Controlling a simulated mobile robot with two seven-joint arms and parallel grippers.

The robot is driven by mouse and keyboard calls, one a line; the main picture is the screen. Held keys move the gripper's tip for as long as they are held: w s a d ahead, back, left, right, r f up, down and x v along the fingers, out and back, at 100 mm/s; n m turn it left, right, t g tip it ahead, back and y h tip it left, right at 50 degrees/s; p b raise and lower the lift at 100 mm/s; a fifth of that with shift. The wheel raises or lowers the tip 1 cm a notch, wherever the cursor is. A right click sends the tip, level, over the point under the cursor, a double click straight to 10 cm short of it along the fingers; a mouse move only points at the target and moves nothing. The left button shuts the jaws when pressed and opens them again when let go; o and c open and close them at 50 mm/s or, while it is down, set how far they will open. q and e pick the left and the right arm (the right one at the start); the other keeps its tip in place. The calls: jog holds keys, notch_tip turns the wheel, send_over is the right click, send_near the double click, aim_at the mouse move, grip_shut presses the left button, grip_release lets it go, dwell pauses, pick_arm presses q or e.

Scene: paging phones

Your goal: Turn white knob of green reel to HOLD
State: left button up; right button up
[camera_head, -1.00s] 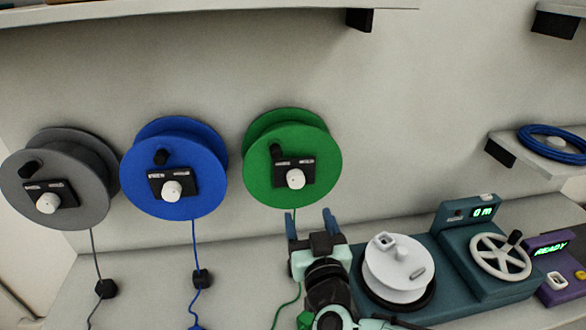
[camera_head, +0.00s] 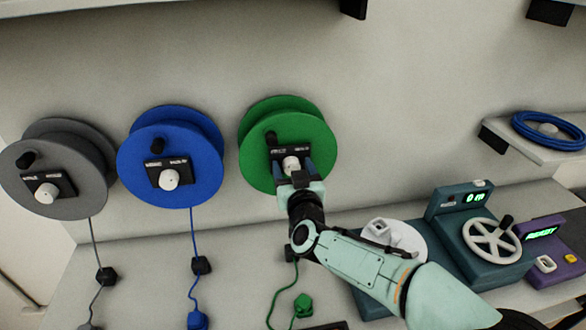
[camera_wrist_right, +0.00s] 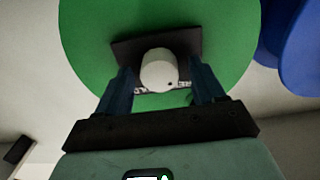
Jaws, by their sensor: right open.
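The green reel (camera_head: 258,150) is mounted on the wall, right of the blue and grey reels. Its white knob (camera_head: 291,164) sits on a black label plate (camera_head: 303,151); the lettering is too small to read. My right gripper (camera_head: 292,172) is at the knob, coming from below. In the right wrist view, the open fingers (camera_wrist_right: 166,84) stand on either side of the white knob (camera_wrist_right: 159,68), with gaps to it. The green reel (camera_wrist_right: 90,40) fills the background there. My left gripper is not in view.
The blue reel (camera_head: 207,180) and grey reel (camera_head: 75,195) hang to the left, each with a white knob. A teal winding machine (camera_head: 480,255) with a handwheel and a purple box (camera_head: 550,255) stand on the counter at right. Blue cable (camera_head: 548,130) lies on a shelf.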

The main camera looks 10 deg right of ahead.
jog(key=c, duration=1.1)
jog(key=shift+o, duration=0.2)
jog(key=shift+d+f+m+b, duration=0.1)
jog(key=shift+m+b, duration=2.1)
jog(key=shift+m, duration=2.25)
jog(key=shift+d+f+m+b, duration=0.1)
jog(key=shift+m+b, duration=2.1)
jog(key=shift+m, duration=2.25)
